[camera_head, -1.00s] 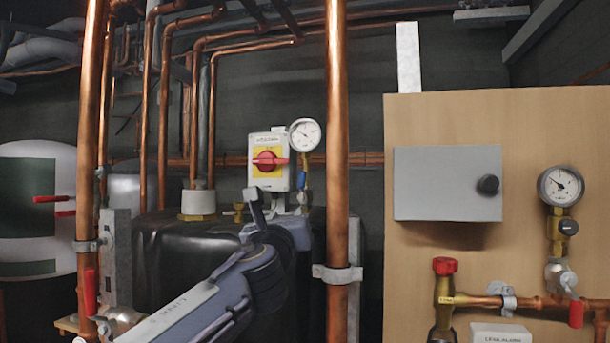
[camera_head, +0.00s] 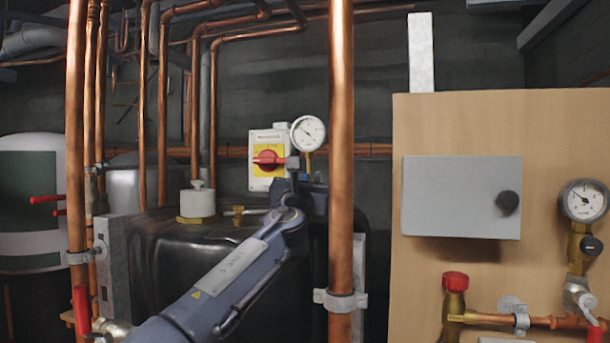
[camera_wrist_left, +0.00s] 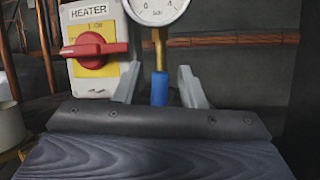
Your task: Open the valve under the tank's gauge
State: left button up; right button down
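The tank (camera_head: 180,255) is black and stands behind my left arm. Its round white gauge (camera_head: 307,133) is on a brass stem above it, and the gauge's lower part shows in the left wrist view (camera_wrist_left: 157,8). Under the gauge, a blue valve handle (camera_wrist_left: 159,88) hangs upright below the brass stem. My right gripper is out of view.
A heater switch (camera_head: 267,160) with a red knob is close to the left of the gripper. A vertical copper pipe (camera_head: 341,190) is close to its right. A wooden board (camera_head: 455,120) with a grey box (camera_head: 462,197) and another gauge (camera_head: 584,201) stands at right.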

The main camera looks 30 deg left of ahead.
pick_arm(q)
jog(key=shift+c, duration=0.3)
grip_shut()
jog(key=shift+s+a+n+g+y, duration=0.15)
jog(key=shift+n+y, duration=0.1)
jog(key=shift+n, duration=0.35)
jog(key=shift+w+a+n+g+y, duration=0.15)
jog(key=shift+n+y, duration=0.1)
jog(key=shift+n, duration=0.35)
jog(key=shift+s, duration=0.1)
jog(key=shift+o, duration=0.3)
grip_release()
